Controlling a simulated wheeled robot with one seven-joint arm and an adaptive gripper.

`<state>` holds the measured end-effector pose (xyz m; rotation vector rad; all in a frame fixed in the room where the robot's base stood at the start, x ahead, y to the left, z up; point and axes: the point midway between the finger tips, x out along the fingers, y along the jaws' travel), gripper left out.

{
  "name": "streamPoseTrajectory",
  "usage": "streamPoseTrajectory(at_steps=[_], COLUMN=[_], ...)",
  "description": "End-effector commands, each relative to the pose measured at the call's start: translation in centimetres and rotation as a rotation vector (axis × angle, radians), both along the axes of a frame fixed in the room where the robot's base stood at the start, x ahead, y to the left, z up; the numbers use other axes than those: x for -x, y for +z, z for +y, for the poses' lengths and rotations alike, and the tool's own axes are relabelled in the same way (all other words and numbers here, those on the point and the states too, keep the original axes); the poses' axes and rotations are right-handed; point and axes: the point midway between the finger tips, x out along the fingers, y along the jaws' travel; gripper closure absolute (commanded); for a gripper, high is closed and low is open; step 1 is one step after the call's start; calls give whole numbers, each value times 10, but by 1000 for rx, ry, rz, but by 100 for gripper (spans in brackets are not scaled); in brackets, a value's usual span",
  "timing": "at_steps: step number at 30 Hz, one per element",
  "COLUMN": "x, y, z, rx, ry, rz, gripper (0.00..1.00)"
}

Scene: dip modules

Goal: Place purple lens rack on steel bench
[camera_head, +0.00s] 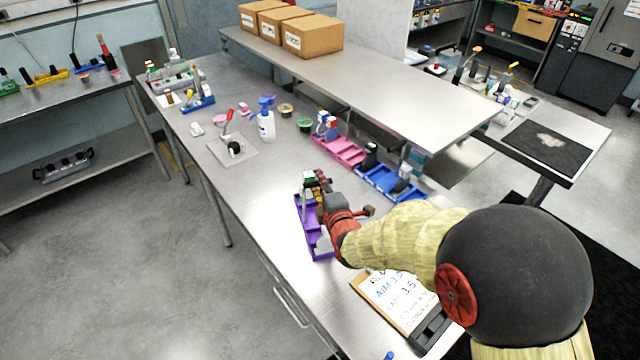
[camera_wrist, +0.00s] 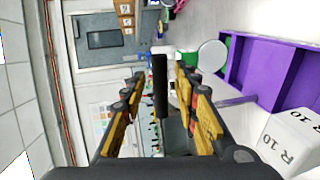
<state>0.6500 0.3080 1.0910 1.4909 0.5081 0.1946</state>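The purple lens rack (camera_head: 300,215) is on the near steel bench (camera_head: 262,185), partly hidden by my gripper and arm. Its purple walls also show at the right of the wrist view (camera_wrist: 270,62), beside my right-hand finger. A white block marked R 10 (camera_wrist: 290,140) sits at the rack there. In the head view my gripper (camera_head: 318,183) is over the rack's far part. In the wrist view its fingers (camera_wrist: 160,85) stand apart. A dark upright bar shows between them, with visible gaps on both sides. I cannot tell what the bar belongs to.
A pink rack (camera_head: 340,152) and a blue rack (camera_head: 378,180) stand behind along the shelf. A white bottle (camera_head: 266,126) and a pale plate (camera_head: 230,152) with a small stand lie farther left. A clipboard (camera_head: 392,290) lies near my arm. The bench left of the rack is bare.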

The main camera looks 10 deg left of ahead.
Motion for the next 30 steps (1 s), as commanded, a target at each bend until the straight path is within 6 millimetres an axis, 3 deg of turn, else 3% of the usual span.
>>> streamPoseTrajectory(at_steps=[7,11,24,30], x=[0,11,83,101], y=[2,6,22,25], z=[0,-5,-40,-49], rx=[0,-1,0,0], ry=[0,0,0,0], rz=[0,-2,-1,-1], gripper=[70,70,70,70])
